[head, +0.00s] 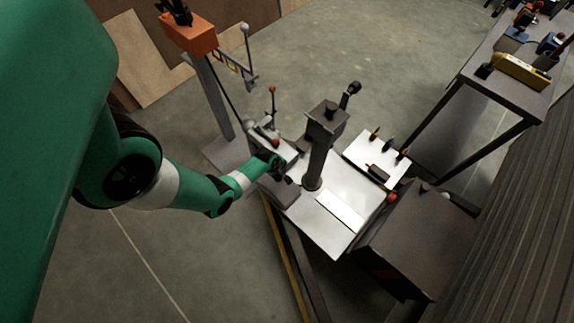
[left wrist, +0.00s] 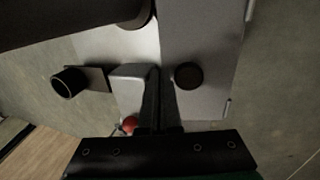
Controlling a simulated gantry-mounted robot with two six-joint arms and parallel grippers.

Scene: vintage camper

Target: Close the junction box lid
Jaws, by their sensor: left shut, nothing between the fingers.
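My left gripper (head: 278,165) reaches in from the left over the left end of the white work table; its fingers are shut and empty in the left wrist view (left wrist: 158,90). Just below it in the head view is a small grey box (head: 283,192), which may be the junction box; the gripper hides part of it, and I cannot tell its lid angle. In the left wrist view a flat grey panel (left wrist: 205,45) with a round black knob (left wrist: 188,76) lies just right of the fingertips. I cannot tell whether they touch. My right gripper is not in view.
A dark column (head: 320,145) stands on the white table (head: 335,236), right of my gripper. A lever with a red ball (head: 272,90) rises behind it. A large dark box (head: 418,238) stands at the right. An orange-topped post (head: 190,35) stands behind left.

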